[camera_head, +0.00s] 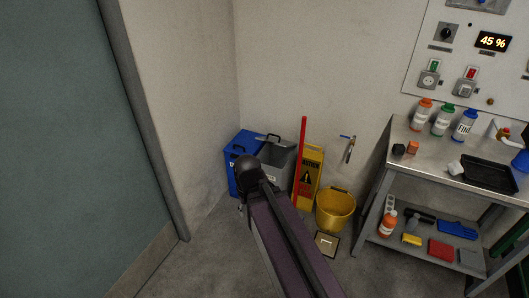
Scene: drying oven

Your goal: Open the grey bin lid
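The grey bin (274,162) stands on the floor in the corner, between a blue bin and a yellow wet-floor sign. Its top (270,140) is dark grey with a raised bar or handle; I cannot tell whether the lid is fully down. My arm reaches up from the bottom of the picture, and its dark rounded joint covers the lower left front of the grey bin. My gripper is hidden beyond this joint, so its fingers do not show. I cannot tell whether it touches the bin.
The blue bin (238,146) stands close on the left. The yellow sign (311,168), a red pole (300,155) and a yellow bucket (335,208) crowd the right side. A metal table (425,152) with bottles stands further right. The floor at left front is clear.

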